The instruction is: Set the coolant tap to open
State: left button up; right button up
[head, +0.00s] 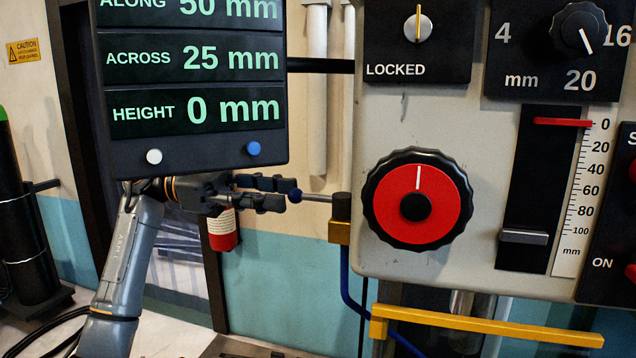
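The coolant tap appears to be the brass fitting (340,232) with a dark top at the left edge of the machine panel, a blue hose running down from it. Its thin metal lever (318,198) points left, about level, and ends in a dark blue ball (295,196). No open or shut marking shows by it. My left gripper (283,194) reaches in from the left, below the black readout. Its two dark fingers are apart, with the ball at their tips; I cannot tell whether they touch it. My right gripper is not in view.
The readout box (190,148) hangs just above my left gripper. The panel holds a large red dial (418,204), a LOCKED switch (417,27), a mm knob (578,30) and a slider (524,237). A yellow rail (480,327) runs below. A red cylinder (223,238) stands behind my gripper.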

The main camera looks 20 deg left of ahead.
aim_at(303, 197)
pick_arm(q)
jog(key=d+p, duration=0.2)
jog(key=d, duration=0.3)
jog(key=shift+s+d+r, duration=0.1)
jog(key=shift+d+r, duration=0.05)
jog(key=shift+d, duration=0.6)
jog(key=c, duration=0.6)
grip_shut()
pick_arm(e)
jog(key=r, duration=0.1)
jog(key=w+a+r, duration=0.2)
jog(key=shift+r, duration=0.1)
